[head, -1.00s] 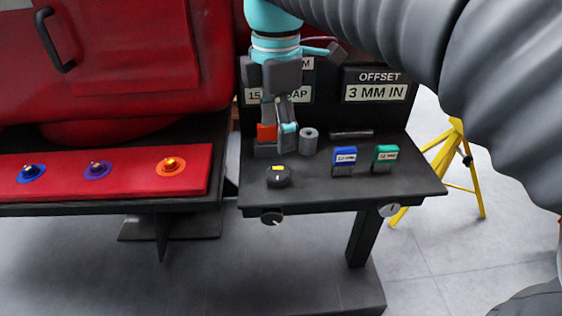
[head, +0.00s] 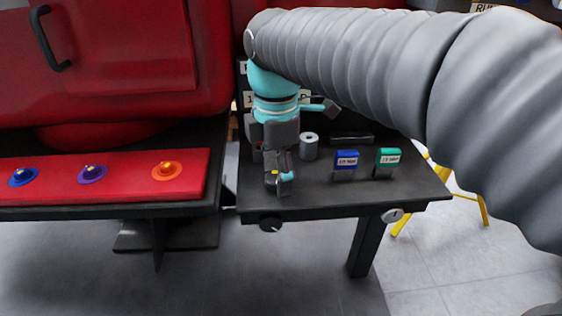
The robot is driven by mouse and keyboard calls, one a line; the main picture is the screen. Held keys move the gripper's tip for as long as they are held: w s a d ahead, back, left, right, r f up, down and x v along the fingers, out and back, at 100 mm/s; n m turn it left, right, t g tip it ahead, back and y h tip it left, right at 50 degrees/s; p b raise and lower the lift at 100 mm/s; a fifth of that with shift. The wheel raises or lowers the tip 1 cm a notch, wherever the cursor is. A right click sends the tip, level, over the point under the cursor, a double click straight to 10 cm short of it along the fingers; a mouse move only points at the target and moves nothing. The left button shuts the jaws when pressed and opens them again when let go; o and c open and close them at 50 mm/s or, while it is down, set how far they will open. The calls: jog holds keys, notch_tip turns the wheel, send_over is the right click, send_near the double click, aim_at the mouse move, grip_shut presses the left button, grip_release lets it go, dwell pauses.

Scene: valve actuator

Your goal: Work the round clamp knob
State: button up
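My gripper (head: 279,184) points down at the front left of the black bench. Its fingers are at the round black knob with the yellow mark (head: 273,174) on the bench top. The fingers hide most of that knob, and I cannot tell whether they touch or grip it. A second dark round knob (head: 270,224) sits on the bench's front edge, just below. A pale round dial (head: 392,215) is on the same edge farther right.
A blue block (head: 345,165) and a green block (head: 387,162) stand on the bench at right. A grey cylinder (head: 309,146) is behind my gripper, and a dark bar (head: 352,138) lies at the back. A red panel (head: 120,180) with several coloured buttons is at left.

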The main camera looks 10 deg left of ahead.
jog(key=c, duration=0.8)
